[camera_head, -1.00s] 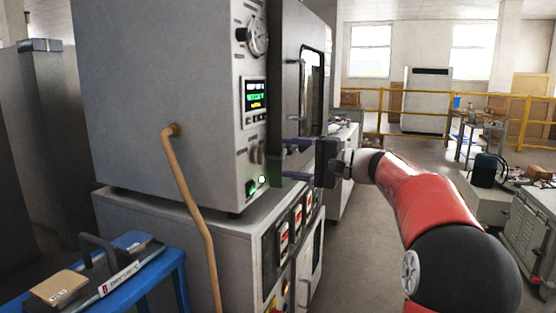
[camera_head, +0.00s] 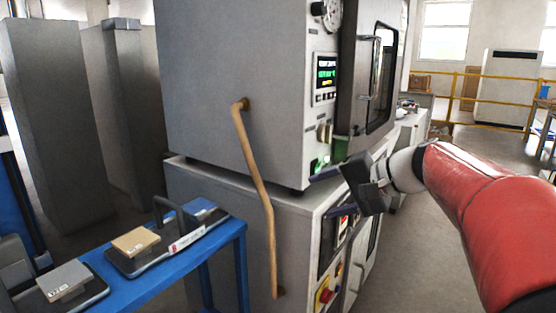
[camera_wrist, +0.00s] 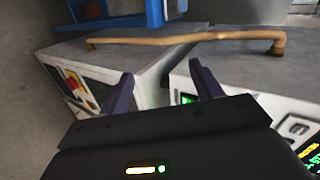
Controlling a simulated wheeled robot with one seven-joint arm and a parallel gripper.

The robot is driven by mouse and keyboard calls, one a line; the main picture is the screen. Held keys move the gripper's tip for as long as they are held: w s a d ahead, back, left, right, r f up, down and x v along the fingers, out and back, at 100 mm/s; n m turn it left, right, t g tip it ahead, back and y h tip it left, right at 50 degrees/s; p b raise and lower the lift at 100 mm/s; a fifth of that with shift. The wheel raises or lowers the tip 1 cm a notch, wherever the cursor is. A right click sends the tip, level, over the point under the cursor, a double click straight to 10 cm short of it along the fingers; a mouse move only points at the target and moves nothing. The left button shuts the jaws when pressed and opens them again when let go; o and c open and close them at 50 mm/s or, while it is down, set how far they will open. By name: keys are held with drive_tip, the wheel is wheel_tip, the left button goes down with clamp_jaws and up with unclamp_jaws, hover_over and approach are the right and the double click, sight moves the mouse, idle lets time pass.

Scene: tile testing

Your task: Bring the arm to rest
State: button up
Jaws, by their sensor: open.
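My gripper (camera_head: 335,172) is in front of the lower front corner of the grey oven (camera_head: 235,70), close to its control panel. In the wrist view my gripper (camera_wrist: 160,88) shows two dark fingers spread apart with nothing between them. My red arm reaches in from the right in the head view. Whether a finger touches the oven cannot be told.
The oven door (camera_head: 372,80) with its window appears shut. A lower cabinet (camera_head: 235,225) stands under the oven. A blue table (camera_head: 150,285) at the lower left holds devices with a tan tile (camera_head: 135,241) and a grey tile (camera_head: 65,280). Open floor (camera_head: 425,235) lies right of the cabinet.

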drive_tip(key=s+d+f+n+h, duration=0.1)
drive_tip(key=s+f+n+h, duration=0.2)
drive_tip(key=s+f+h, duration=0.2)
drive_tip(key=s+d+f+n+g+h, duration=0.1)
drive_tip(key=s+f+h, duration=0.3)
drive_tip(key=s+f, duration=0.7)
drive_tip(key=s+d+n, duration=0.1)
drive_tip(key=s, duration=0.7)
drive_tip(key=shift+s+d+f+n+h, duration=0.2)
drive_tip(key=shift+s+f+n+h, duration=0.1)
drive_tip(key=shift+n+h, duration=0.1)
